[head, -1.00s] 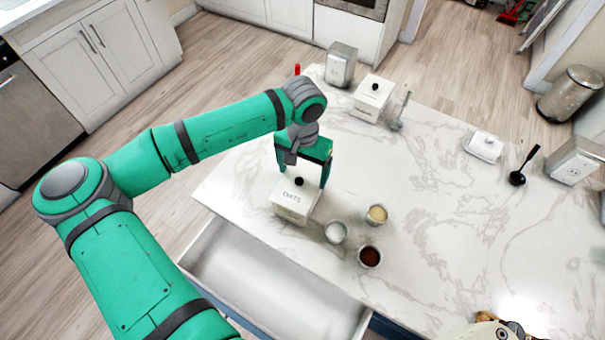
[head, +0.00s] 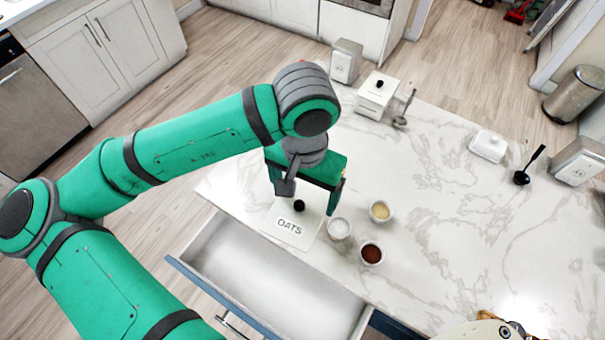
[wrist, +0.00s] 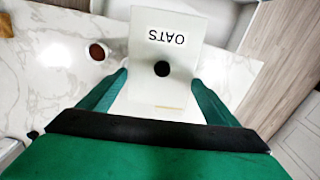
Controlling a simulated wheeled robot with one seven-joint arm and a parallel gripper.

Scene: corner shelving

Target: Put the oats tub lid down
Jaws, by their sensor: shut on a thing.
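The white oats lid (head: 284,237), with a black knob and the OATS label, is below my gripper (head: 305,197) near the counter's front edge. My gripper is shut on it. In the wrist view the lid (wrist: 150,85) lies between the two fingers (wrist: 160,92), with the knob near the middle and the label reading upside down. The gripper covers part of the far side in the head view. I cannot tell how far it is above the counter, or whether a tub body is under it.
Three small bowls stand to the right: white (head: 339,229), pale yellow (head: 380,211) and dark red-brown (head: 371,254). An open drawer (head: 260,285) lies below the front edge. A white canister (head: 376,97) stands at the back. The counter's right half (head: 450,220) has free room.

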